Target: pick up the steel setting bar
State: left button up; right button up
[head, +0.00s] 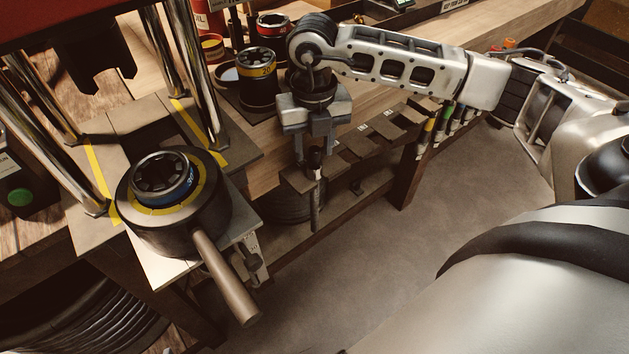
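An upright, slim dark bar (315,195), which looks like the steel setting bar, hangs in a slot of the rack along the bench's front edge. Its upper end has a lighter band, and its lower part reaches below the rack. My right gripper (310,148) points down directly over this bar. Its fingers look apart, with the bar's top close beneath or between them; whether they touch it is not clear. My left gripper is not in view.
A black ring holder (143,235) with a blue-banded die (162,178) and a protruding metal handle (226,280) is at the front left. Chrome columns (190,75) rise behind it. A yellow-banded die (257,80) stands near my gripper. Floor is clear at right.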

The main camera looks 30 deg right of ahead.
aim_at(314, 160)
notch_tip(314, 160, down, 4)
jog(key=shift+s+f+p, duration=0.15)
jog(key=shift+f+p, duration=0.05)
jog(key=shift+p, duration=0.2)
grip_shut()
jog(key=shift+r, duration=0.1)
jog(key=shift+r, duration=0.15)
